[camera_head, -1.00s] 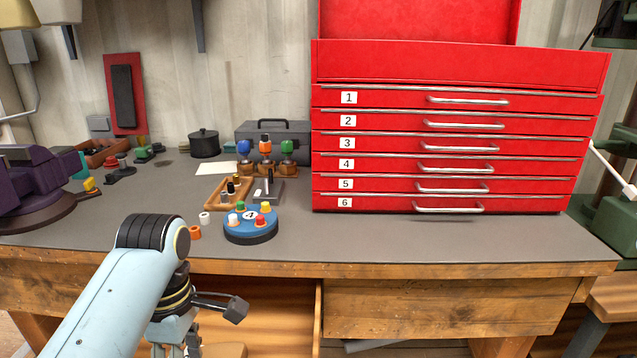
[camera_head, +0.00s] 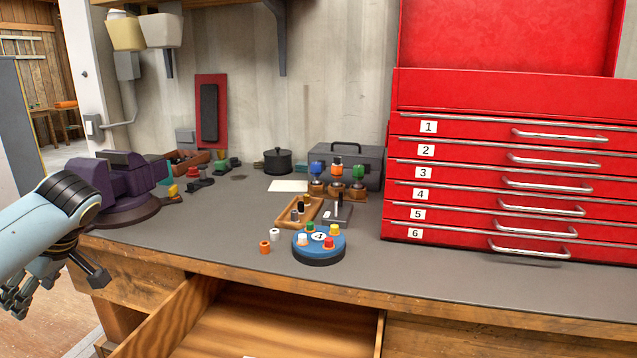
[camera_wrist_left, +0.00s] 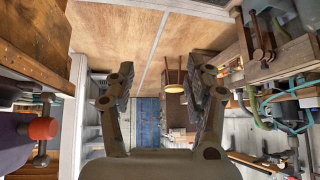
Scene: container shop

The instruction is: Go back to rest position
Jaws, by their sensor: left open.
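My left arm comes in at the left edge in the head view, and its gripper (camera_head: 22,296) hangs low, left of the workbench (camera_head: 190,240). In the left wrist view, the two fingers of this gripper (camera_wrist_left: 160,88) stand wide apart with nothing between them. My right gripper is in neither view.
A purple vise (camera_head: 118,190) stands at the bench's left end, near my left arm. An open wooden drawer (camera_head: 270,325) sticks out below the bench top. A round blue base with coloured pegs (camera_head: 318,254) sits near the front edge. A red tool chest (camera_head: 470,185) stands at right.

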